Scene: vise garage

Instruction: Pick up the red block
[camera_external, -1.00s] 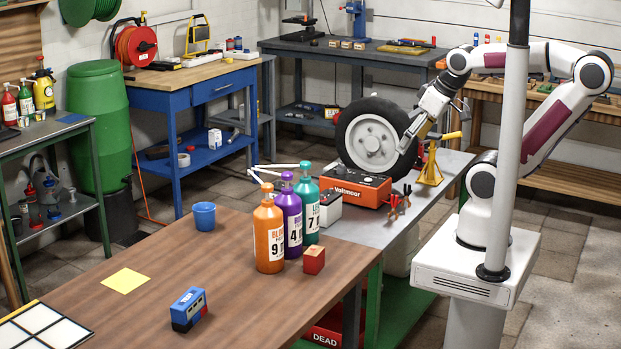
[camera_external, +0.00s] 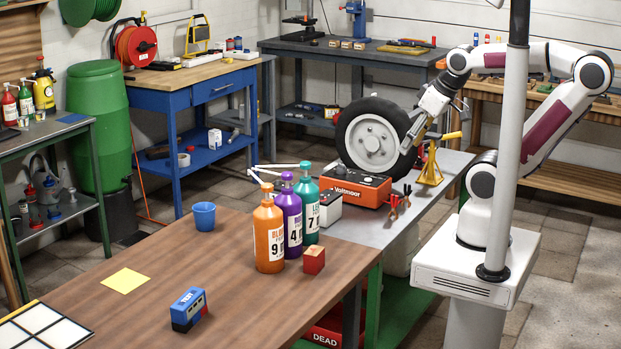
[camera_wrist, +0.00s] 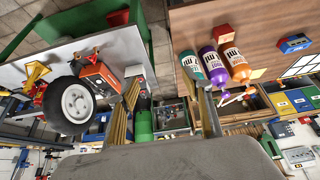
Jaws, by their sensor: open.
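The red block (camera_external: 314,261) stands on the brown table, at its right edge, just right of the purple and teal bottles. In the wrist view the red block (camera_wrist: 223,33) shows near the top, beside the bottle bases. My gripper (camera_external: 412,137) is up in the air at the right, by the tire and well away from the block. Its tips are partly lost against the tire in the external view. In the wrist view my gripper (camera_wrist: 168,100) has its two fingers apart with nothing held between them.
Orange (camera_external: 268,236), purple (camera_external: 292,222) and teal (camera_external: 307,208) bottles stand close to the block. A blue cup (camera_external: 204,216), yellow note (camera_external: 125,280) and blue box (camera_external: 188,309) are on the table. The table's middle is clear.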

